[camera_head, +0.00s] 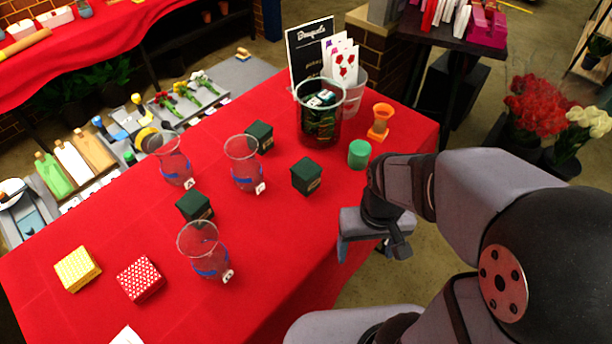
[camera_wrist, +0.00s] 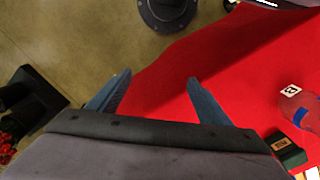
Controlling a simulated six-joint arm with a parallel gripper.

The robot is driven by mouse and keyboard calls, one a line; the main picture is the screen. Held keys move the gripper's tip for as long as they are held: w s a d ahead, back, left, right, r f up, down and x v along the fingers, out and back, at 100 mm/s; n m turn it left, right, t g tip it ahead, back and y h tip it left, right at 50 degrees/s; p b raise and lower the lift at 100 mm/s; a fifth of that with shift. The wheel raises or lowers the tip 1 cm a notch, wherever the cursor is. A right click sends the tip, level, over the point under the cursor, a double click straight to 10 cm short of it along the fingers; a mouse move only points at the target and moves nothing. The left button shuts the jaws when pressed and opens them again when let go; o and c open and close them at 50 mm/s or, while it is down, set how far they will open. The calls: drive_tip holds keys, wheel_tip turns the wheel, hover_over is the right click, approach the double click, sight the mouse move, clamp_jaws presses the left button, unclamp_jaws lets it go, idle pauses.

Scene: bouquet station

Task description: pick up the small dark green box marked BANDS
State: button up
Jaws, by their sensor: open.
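Three small dark green boxes stand apart on the red table in the head view: one at the back (camera_head: 259,136), one right of the middle vase (camera_head: 306,176), and one further left (camera_head: 194,207). No marking on them is readable there, so I cannot tell which is BANDS. One dark green box with a small pale label (camera_wrist: 285,148) shows at the lower right of the wrist view; its lettering is too small to read. My gripper (camera_head: 362,246) is open and empty at the table's right edge, apart from every box. Its two blue fingers show in the wrist view (camera_wrist: 160,78).
Three clear vases with blue bands (camera_head: 247,172) (camera_head: 174,167) (camera_head: 210,260) stand among the boxes. A glass container (camera_head: 334,138), a green cylinder (camera_head: 358,154) and an orange object (camera_head: 380,122) are at the back right. Yellow (camera_head: 77,269) and red patterned boxes (camera_head: 140,279) lie front left.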

drive_tip(key=n+h, duration=0.1)
drive_tip(key=n, duration=0.1)
wheel_tip(320, 180, up, 4)
drive_tip(key=r+n+t+h+p, duration=0.1)
drive_tip(key=n+t+h+p, duration=0.65)
drive_tip(key=n, duration=1.65)
hover_over(299, 173)
drive_tip(key=d+b, duration=0.1)
drive_tip(key=shift+w+f+t+h, duration=0.25)
drive_tip(key=shift+w+t+h, duration=0.15)
drive_tip(key=shift+t+h, duration=0.4)
wheel_tip(299, 173, down, 7)
drive_tip(key=b, duration=0.5)
drive_tip(key=shift+b, duration=0.3)
drive_tip(key=shift+b+x, duration=0.75)
drive_tip(key=shift+x, duration=1.8)
